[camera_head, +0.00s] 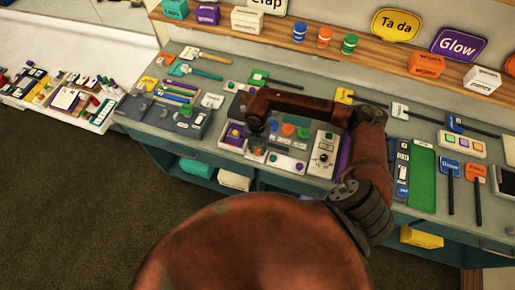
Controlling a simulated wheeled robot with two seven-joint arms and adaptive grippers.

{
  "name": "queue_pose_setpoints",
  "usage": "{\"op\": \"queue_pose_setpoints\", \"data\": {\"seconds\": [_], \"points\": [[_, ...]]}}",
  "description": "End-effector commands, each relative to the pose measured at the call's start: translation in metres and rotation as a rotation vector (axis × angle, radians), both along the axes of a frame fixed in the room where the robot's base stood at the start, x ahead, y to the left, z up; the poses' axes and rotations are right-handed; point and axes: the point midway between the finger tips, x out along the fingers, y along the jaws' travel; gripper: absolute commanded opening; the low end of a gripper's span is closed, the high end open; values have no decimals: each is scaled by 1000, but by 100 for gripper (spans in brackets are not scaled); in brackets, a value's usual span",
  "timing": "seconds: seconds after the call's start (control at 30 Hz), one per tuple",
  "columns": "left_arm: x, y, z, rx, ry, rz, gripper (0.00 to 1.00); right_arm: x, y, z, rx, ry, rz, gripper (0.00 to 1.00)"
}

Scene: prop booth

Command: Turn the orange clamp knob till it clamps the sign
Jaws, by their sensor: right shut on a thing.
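My right arm comes in from the bottom and bends left over the counter. My right gripper (257,147) points down at the middle of the counter, shut on a small orange part that I take for the clamp knob (257,152). The gripper hides most of it. I cannot make out the clamp jaws or a sign between them, nor how far the knob is turned. An orange round piece (287,130) lies to the right, between a blue one and a green one (303,133). My left gripper is not in view.
A white dial box (323,155) stands close right of the gripper. The counter (222,72) is crowded with tools and paddles. A wooden shelf behind holds signs, including "Ta da" (396,25) and "Glow" (458,44), and small boxes. A white side table (100,118) stands at left.

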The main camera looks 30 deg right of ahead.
Motion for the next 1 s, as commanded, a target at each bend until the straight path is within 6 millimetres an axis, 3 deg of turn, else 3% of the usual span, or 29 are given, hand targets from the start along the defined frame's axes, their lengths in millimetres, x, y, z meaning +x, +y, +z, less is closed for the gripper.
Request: {"op": "queue_pose_setpoints", "data": {"seconds": [0.5, 1.0], "points": [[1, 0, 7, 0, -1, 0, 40, 2, -1, 2, -1, -5, -312, 0], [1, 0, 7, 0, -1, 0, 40, 2, -2, 2, -2, -6, -357, 0]]}}
